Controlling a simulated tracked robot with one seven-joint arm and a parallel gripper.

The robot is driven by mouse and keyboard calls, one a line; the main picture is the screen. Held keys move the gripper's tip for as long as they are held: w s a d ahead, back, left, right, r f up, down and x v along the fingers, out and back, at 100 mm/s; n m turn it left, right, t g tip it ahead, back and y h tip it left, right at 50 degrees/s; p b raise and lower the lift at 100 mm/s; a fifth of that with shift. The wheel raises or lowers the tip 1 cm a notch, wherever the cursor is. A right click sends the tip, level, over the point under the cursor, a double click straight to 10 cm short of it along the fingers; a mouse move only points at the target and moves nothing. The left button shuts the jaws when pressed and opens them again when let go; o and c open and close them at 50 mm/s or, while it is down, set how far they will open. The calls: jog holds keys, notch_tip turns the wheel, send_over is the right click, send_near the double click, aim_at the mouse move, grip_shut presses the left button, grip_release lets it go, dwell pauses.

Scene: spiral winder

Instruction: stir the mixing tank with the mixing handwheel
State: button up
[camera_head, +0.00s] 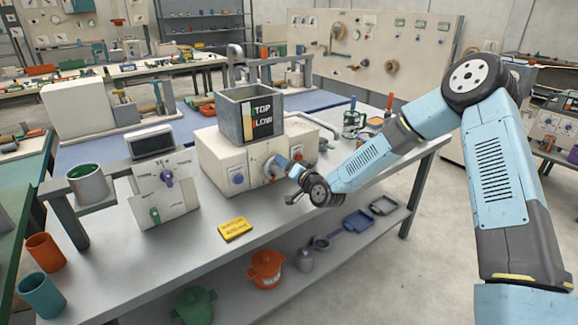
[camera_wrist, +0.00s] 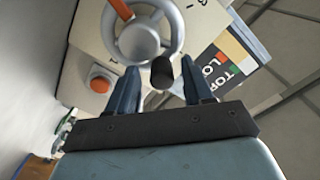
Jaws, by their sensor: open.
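The mixing tank (camera_head: 238,117) is an open grey square box on a cream machine, with a "TOP / LOW" label on its side. The mixing handwheel (camera_head: 268,170) is on the machine's front and mostly hidden by my gripper (camera_head: 283,168). In the wrist view, the handwheel (camera_wrist: 176,22) is a grey ring with a round hub and an orange spoke. A dark handle knob (camera_wrist: 162,72) sticks out towards me between the fingers of my gripper (camera_wrist: 160,82). The fingers are open on either side of the knob; I cannot tell whether they touch it.
A red-orange button (camera_wrist: 100,80) is beside the wheel. A blue knob (camera_head: 237,180) is on the machine's front. A yellow sign (camera_head: 235,229) lies on the bench. A control box (camera_head: 165,190) and a metal pot (camera_head: 88,185) stand to the left.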

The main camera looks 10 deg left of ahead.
jog(key=v, duration=1.3)
jog(key=shift+s+d, duration=0.25)
dwell(0.8)
jog(key=s+d+r+n+g+h, duration=0.1)
jog(key=s+d+r+h, duration=0.1)
jog(key=d+r+h, duration=0.45)
jog(key=s+d+r+g+h, duration=0.1)
jog(key=d+r, duration=0.2)
jog(key=d, duration=0.6)
jog(key=s+d+r+n+g+h, duration=0.1)
jog(key=s+d+r+h, duration=0.1)
jog(key=d+r+h, duration=0.35)
jog(key=s+d+r+m+g, duration=0.1)
jog(key=s+d+r, duration=0.2)
jog(key=s, duration=0.5)
jog(key=s+d+r+m+g, duration=0.1)
jog(key=s+d+r, duration=0.2)
jog(key=s+d, duration=0.2)
jog(key=s+d+r+m+g, duration=0.1)
jog(key=s+d+r, duration=0.3)
jog(key=s, duration=0.7)
jog(key=shift+s+d+h, duration=0.2)
jog(key=shift+d+h, duration=0.2)
jog(key=shift+d, duration=0.15)
